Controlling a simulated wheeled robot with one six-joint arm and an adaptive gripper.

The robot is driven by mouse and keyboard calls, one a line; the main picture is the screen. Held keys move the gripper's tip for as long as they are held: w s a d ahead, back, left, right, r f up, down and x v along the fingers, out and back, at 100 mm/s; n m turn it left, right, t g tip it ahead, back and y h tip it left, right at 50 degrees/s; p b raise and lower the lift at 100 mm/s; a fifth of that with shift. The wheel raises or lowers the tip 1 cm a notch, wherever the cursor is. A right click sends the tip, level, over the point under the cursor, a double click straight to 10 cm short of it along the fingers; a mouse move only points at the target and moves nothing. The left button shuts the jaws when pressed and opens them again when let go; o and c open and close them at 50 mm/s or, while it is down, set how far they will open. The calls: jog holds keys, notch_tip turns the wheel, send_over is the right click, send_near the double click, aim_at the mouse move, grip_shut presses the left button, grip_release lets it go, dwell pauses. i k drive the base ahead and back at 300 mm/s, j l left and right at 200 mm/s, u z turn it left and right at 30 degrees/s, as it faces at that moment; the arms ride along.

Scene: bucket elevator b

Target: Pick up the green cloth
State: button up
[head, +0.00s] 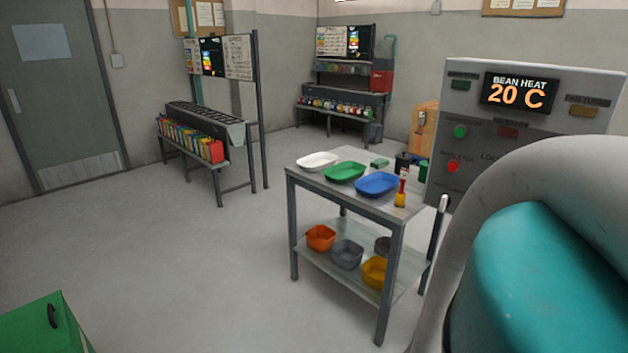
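A small flat green item (379,163), which looks like the folded green cloth, lies on the grey metal table (306,179) near its back edge. It is behind the green tray (345,172) and the blue tray (377,184), and left of a dark canister (403,162). It is too small to be sure of its material. My gripper is not in view. A large grey and teal part of my arm fills the lower right and hides what is behind it.
The table also bears a white tray (317,161) and a red-and-yellow tool (401,194). Its lower shelf holds an orange bin (320,237), a grey bin (346,253) and a yellow bin (374,272). A control panel (520,135) stands right. The floor left of the table is clear.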

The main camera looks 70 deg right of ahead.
aim_at(379, 163)
jog(key=z, duration=2.4)
jog(key=u, duration=2.1)
jog(key=z, duration=2.1)
jog(key=i+j, duration=0.3)
